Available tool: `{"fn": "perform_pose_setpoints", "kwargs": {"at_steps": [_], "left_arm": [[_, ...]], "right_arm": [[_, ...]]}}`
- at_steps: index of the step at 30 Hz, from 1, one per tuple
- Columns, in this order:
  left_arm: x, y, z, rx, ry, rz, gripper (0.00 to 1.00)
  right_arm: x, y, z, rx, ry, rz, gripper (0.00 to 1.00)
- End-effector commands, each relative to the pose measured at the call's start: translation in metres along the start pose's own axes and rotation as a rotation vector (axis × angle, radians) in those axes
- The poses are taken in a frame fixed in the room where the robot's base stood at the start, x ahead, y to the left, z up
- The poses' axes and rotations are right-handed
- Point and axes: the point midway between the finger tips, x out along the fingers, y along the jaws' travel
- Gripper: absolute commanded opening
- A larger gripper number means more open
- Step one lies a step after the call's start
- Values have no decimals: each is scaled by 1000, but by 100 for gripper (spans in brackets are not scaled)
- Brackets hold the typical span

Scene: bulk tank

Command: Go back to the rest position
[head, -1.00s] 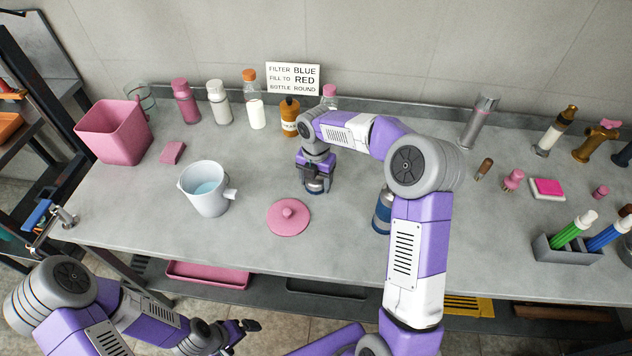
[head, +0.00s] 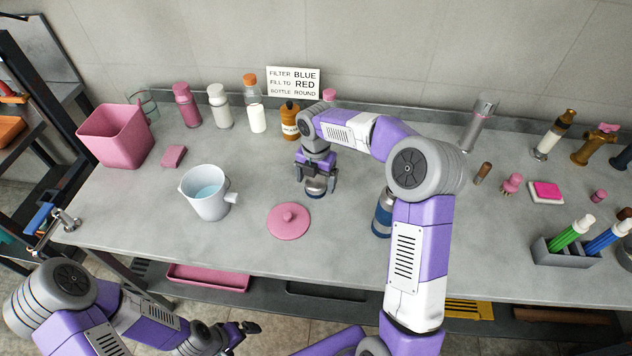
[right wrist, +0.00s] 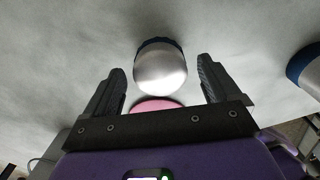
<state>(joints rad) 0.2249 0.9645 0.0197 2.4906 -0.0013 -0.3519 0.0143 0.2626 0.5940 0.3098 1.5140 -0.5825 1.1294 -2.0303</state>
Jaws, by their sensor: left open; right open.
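My right gripper (head: 316,183) is open over the back middle of the counter, pointing down. A small silver item with a dark blue rim (right wrist: 160,68) stands between and beyond its fingers in the right wrist view, apart from both. In the head view the same item (head: 315,190) shows just under the fingers, partly hidden by them. My left gripper (head: 247,328) is open and empty, low in front of the counter's front edge.
A white jug with liquid (head: 207,193) and a round pink lid (head: 288,221) are left and front of my right gripper. A blue and silver bottle (head: 383,214) stands beside my right arm. Several bottles line the back. A pink bin (head: 115,137) stands left.

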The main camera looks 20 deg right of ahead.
Motion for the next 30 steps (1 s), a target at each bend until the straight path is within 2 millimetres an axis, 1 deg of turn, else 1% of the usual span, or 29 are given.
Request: {"fn": "perform_pose_setpoints", "kwargs": {"at_steps": [1, 3, 6, 10, 15, 24, 26, 29, 30], "left_arm": [[-7, 3, 0, 0, 0, 0, 100], [-12, 5, 0, 0, 0, 0, 100], [-20, 7, 1, 0, 0, 0, 100], [-27, 10, 1, 0, 0, 0, 100], [-32, 12, 1, 0, 0, 0, 100], [-34, 13, 2, 0, 0, 0, 100], [-40, 15, 2, 0, 0, 0, 100], [-58, 22, 3, 0, 0, 0, 100], [-66, 25, 3, 0, 0, 0, 100]], "right_arm": [[-16, 0, 0, 1, -3, 3, 90], [-32, 0, 1, 0, -4, 3, 90], [-54, 0, 0, -1, -3, 2, 90], [-78, 0, 0, -1, -3, 3, 90], [-96, 0, 0, -1, -2, 1, 90], [-103, 0, 0, -1, -1, 0, 90], [-109, 0, 0, -1, -1, 0, 90], [-128, 0, 0, -1, -1, 0, 90], [-137, 0, 0, -1, -1, 0, 90]]}}
